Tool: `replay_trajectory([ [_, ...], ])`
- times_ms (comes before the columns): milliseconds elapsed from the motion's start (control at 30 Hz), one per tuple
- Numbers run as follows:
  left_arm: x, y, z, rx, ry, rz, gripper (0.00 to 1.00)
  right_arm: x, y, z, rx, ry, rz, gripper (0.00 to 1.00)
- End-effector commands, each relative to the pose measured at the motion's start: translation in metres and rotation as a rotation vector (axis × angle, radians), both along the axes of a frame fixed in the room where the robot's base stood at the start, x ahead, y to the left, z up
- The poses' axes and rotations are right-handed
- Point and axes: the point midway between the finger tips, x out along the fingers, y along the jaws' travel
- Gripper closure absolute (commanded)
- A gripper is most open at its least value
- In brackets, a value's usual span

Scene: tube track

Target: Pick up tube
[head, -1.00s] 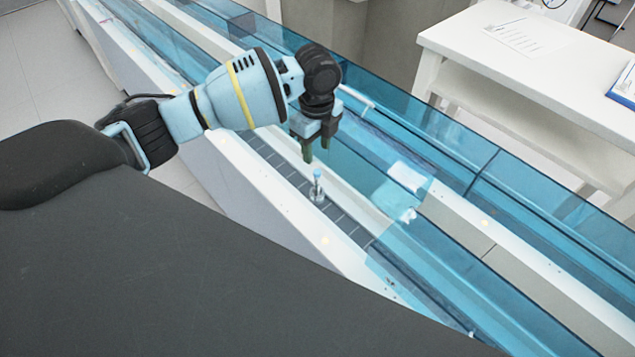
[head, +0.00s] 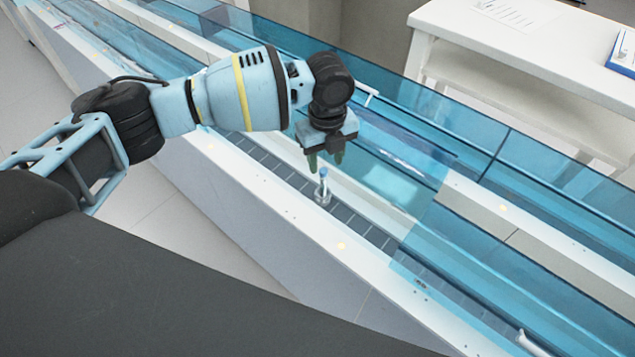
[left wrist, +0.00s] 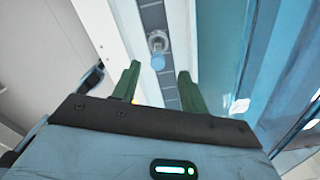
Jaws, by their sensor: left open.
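The tube (head: 323,184) stands upright in a small round holder (head: 322,198) on the dark segmented track (head: 349,222). It has a light blue cap, which also shows in the left wrist view (left wrist: 158,62). My left gripper (head: 326,165) is open and empty, pointing down just above the tube. In the left wrist view the two green fingers (left wrist: 158,82) are spread apart, with the tube's cap beyond and between their tips. The fingers appear apart from the tube. My right gripper is not in view.
Blue transparent panels (head: 560,185) line the far side of the track. White rails (head: 220,170) run along the near side. A white table (head: 500,50) with papers stands behind. A small white piece (head: 533,343) lies near the bottom right.

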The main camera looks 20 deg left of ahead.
Motion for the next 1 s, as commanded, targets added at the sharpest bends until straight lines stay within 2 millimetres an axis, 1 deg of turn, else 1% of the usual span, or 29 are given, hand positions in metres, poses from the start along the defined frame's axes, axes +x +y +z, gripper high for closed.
replay_trajectory([
  [100, 0.000, 0.000, -0.004, 0.000, 0.000, 0.001, 0.56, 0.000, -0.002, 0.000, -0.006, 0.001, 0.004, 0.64],
  [300, 0.000, 0.001, -0.023, 0.000, 0.000, 0.002, 0.56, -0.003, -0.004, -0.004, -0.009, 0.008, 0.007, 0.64],
  [533, 0.000, 0.002, -0.030, 0.001, 0.000, 0.002, 0.56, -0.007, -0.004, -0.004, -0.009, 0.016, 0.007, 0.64],
  [800, -0.002, 0.006, -0.067, 0.001, 0.002, 0.002, 0.56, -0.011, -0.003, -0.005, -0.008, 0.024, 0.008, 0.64],
  [900, -0.001, 0.006, -0.075, 0.000, 0.001, 0.003, 0.56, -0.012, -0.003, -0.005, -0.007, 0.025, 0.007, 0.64],
  [1000, -0.001, 0.006, -0.078, 0.000, 0.000, 0.003, 0.56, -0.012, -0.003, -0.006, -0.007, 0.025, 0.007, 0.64],
])
